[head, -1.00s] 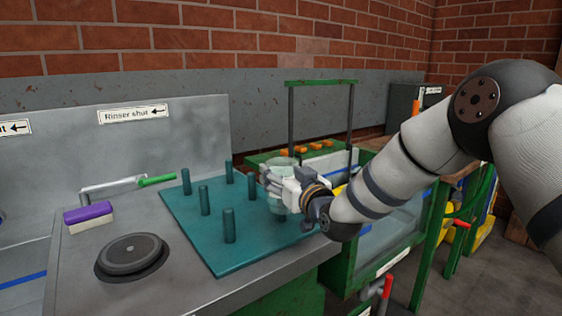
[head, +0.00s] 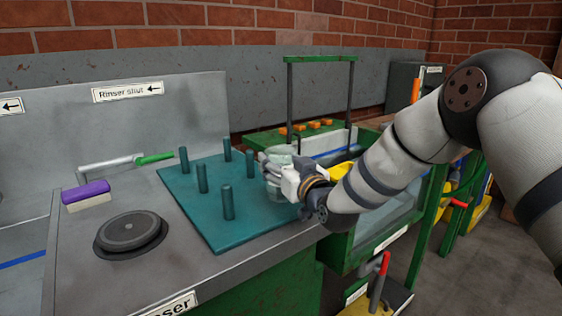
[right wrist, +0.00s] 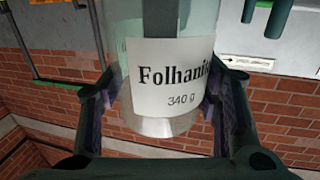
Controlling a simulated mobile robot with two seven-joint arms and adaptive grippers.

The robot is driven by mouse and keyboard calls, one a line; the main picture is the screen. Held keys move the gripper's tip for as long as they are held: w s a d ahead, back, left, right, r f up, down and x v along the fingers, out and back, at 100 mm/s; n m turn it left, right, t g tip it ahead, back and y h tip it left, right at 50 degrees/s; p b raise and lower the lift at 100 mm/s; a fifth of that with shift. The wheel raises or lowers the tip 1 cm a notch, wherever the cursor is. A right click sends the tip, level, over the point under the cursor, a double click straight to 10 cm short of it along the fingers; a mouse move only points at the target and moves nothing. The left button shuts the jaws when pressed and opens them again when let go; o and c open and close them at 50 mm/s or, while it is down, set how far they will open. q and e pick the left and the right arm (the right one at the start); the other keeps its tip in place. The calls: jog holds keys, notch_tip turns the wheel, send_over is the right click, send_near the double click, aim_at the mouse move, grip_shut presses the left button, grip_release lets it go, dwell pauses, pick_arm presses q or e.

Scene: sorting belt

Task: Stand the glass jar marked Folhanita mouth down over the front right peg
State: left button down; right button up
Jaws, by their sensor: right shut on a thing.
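My right gripper (head: 284,178) is shut on the glass jar (head: 274,187), at the right part of the teal peg board (head: 212,228). The right wrist view shows the jar (right wrist: 120,60) between both fingers, with a white label reading "Folhani…" and "340 g". That view has the room upside down while the label reads upright, so the jar is mouth down. A dark upright bar (right wrist: 160,18) shows through the glass and looks like a peg inside the jar. The front right peg is hidden in the head view by jar and gripper. My left gripper is out of view.
Several bare pegs stand on the board, one being the front middle peg (head: 227,202) left of the jar. A round black disc (head: 130,232) and a purple brush (head: 86,192) lie left. A green-framed tank (head: 385,215) stands right.

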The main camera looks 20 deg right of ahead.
jog(key=shift+f, duration=0.15)
jog(key=o, duration=1.4)
jog(key=shift+c, duration=0.2)
jog(key=s+d, duration=0.1)
jog(key=s, duration=1.1)
jog(key=shift+d, duration=0.3)
jog(key=shift+f, duration=0.1)
